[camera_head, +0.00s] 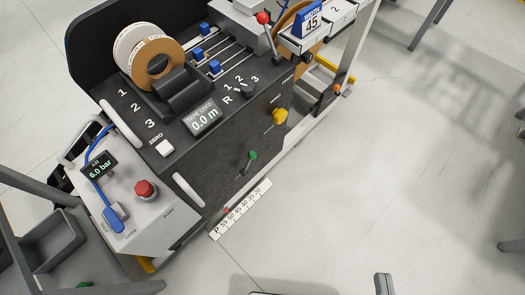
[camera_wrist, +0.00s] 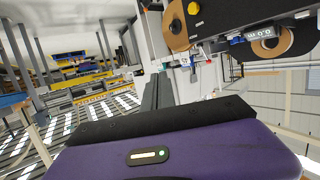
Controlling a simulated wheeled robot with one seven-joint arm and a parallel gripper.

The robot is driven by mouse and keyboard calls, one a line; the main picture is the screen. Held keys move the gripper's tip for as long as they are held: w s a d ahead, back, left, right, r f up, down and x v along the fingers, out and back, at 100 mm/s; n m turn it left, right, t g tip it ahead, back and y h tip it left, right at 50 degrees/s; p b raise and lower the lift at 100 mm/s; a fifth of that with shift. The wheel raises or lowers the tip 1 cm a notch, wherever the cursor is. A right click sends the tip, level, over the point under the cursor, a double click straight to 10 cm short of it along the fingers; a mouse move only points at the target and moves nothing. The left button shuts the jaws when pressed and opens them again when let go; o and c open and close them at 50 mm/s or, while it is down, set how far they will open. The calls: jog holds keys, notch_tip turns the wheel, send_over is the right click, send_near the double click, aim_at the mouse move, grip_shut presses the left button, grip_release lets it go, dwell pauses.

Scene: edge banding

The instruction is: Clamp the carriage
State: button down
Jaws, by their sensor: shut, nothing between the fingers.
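In the head view the edge-banding machine (camera_head: 225,140) stands at the upper left. I cannot tell for sure which part is the carriage. A lever with a red ball (camera_head: 263,18) stands at the machine's top. A yellow knob (camera_head: 280,116) and a green-tipped handle (camera_head: 252,155) are on its dark front panel. A scale strip (camera_head: 240,210) lies along its lower edge, with a small red pointer (camera_head: 226,210) at it. My gripper (camera_wrist: 160,90) shows in the wrist view as dark fingers beyond my purple hand, shut and empty, apart from the machine.
A tape roll (camera_head: 150,55), blue sliders (camera_head: 200,53) and a 0.0 m display (camera_head: 204,121) are on top. A red button (camera_head: 145,190) and a 6.0 bar readout (camera_head: 98,168) are on the side box. A grey bin (camera_head: 55,240) is lower left. The floor (camera_head: 370,180) right is clear.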

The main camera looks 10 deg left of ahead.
aim_at(248, 164)
jog(key=w+a+f+m+y+b, duration=0.1)
jog(key=w+a+f+m+b, duration=0.15)
jog(key=w+f, duration=0.4)
jog(key=w+a+f+m+t+y+b, duration=0.1)
jog(key=w+a+f+m+b, duration=0.15)
jog(key=f, duration=0.75)
jog(key=w+a+f+m+y+b, duration=0.1)
jog(key=w+a+f+m+b, duration=0.15)
jog(key=w+f, duration=0.4)
jog(key=w+a+f+m+y+b, duration=0.1)
jog(key=w+a+f+m+b, duration=0.2)
jog(key=w, duration=0.5)
jog(key=w+a+f+m+y+b, duration=0.2)
jog(key=w+a+f+m, duration=0.3)
jog(key=w+a+f, duration=0.3)
jog(key=shift+w+f+b, duration=0.15)
jog(key=shift+f+b, duration=0.5)
jog(key=b+x, duration=0.6)
jog(key=x, duration=0.4)
jog(key=shift+s+a+r+p, duration=0.2)
jog(key=shift+s+a+p, duration=0.55)
jog(key=shift+p, duration=0.25)
jog(key=shift+s+a+r+p, duration=0.25)
jog(key=shift+s+a+p, duration=0.35)
jog(key=shift+a+p, duration=0.35)
